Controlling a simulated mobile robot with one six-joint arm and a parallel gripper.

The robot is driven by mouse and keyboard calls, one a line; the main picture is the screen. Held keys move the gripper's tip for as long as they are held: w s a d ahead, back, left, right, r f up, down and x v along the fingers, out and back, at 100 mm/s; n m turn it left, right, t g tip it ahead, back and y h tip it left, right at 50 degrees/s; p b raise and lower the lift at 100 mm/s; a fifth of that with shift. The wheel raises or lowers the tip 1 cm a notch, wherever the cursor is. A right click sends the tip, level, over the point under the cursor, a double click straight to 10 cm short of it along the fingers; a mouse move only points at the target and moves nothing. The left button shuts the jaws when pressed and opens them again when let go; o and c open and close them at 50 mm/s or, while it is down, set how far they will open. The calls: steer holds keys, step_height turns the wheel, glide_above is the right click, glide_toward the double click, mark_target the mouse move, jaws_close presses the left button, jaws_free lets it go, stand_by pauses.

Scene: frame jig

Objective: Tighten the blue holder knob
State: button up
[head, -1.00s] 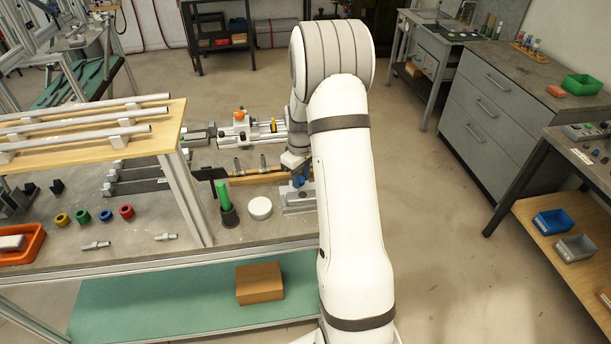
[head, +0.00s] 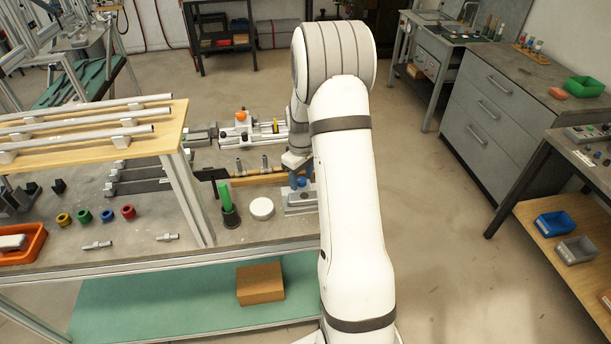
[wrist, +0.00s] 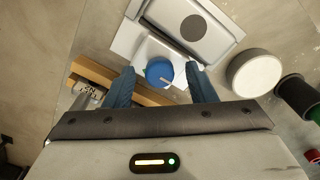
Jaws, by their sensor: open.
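The blue holder knob (wrist: 159,71) shows in the wrist view as a round cap with a pale mark on its right side. It sits on a light grey holder (wrist: 126,40), which also shows in the head view (head: 300,204). My gripper (wrist: 162,72) is open, with one blue finger on each side of the knob. A gap shows between the knob and each finger. In the head view my gripper (head: 301,182) is over the holder, partly behind my arm. I cannot tell the knob from the blue fingers there.
A white round lid (head: 261,208) and a dark cup with a green cylinder (head: 230,214) stand left of the holder. A wooden bar (head: 258,178) lies behind it. A raised rack with rods (head: 175,140) is farther left. Coloured rings lie on the bench.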

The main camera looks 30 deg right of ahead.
mark_target(301, 180)
steer(key=shift+r+b, duration=0.75)
steer(key=shift+r, duration=3.1)
